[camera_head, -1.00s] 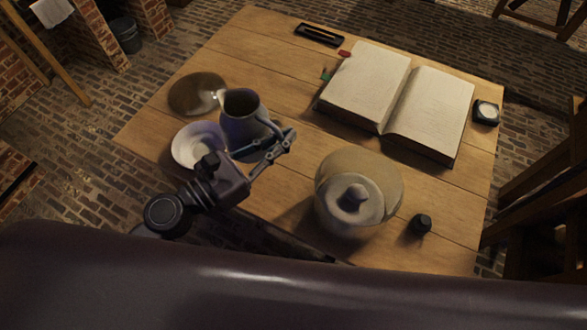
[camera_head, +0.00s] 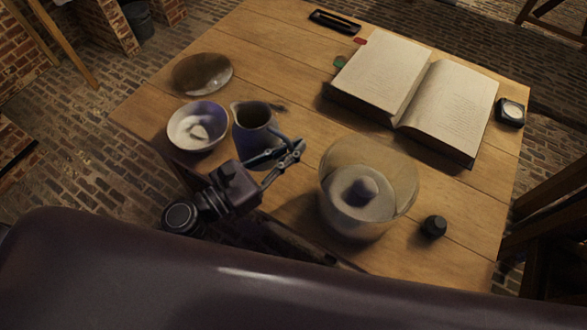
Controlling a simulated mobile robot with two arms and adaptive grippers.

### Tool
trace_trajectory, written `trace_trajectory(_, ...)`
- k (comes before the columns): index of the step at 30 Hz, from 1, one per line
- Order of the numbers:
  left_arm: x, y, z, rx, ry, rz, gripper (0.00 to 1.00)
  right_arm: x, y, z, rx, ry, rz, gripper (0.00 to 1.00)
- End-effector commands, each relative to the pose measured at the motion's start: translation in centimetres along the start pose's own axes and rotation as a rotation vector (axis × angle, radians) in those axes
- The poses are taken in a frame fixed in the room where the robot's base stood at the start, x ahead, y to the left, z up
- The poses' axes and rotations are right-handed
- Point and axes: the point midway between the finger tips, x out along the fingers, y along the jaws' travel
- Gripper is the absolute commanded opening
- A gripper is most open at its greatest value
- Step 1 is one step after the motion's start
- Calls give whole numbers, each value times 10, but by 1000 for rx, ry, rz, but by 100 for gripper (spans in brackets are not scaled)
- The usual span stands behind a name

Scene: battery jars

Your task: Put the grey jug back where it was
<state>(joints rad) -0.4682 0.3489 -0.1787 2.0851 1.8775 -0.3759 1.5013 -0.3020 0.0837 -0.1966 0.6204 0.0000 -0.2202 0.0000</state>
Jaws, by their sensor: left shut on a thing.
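The grey jug (camera_head: 251,121) is just right of the white bowl (camera_head: 188,144) near the table's front left in the head view. It looks about upright, its spout facing left. My left gripper (camera_head: 285,157) is shut on the jug's handle side, at the jug's lower right. The fingers partly cover the handle, and I cannot tell whether the jug's base touches the table. The bowl holds something pale. My right gripper is not in view.
A brown round dish (camera_head: 202,73) lies behind the bowl. An open book (camera_head: 440,110) fills the back right. Bare wood (camera_head: 285,75) lies behind the jug.

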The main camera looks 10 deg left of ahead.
Motion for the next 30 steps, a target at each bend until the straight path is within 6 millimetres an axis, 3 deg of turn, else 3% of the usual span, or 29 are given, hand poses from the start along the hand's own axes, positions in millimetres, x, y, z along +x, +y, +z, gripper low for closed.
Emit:
trace_trajectory(15,0,1,-59,0,-2,0,0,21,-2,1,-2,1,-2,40)
trace_trajectory(28,0,1,-65,3,-3,-1,0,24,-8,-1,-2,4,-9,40)
trace_trajectory(30,-1,1,-65,1,-1,-1,12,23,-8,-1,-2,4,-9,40)
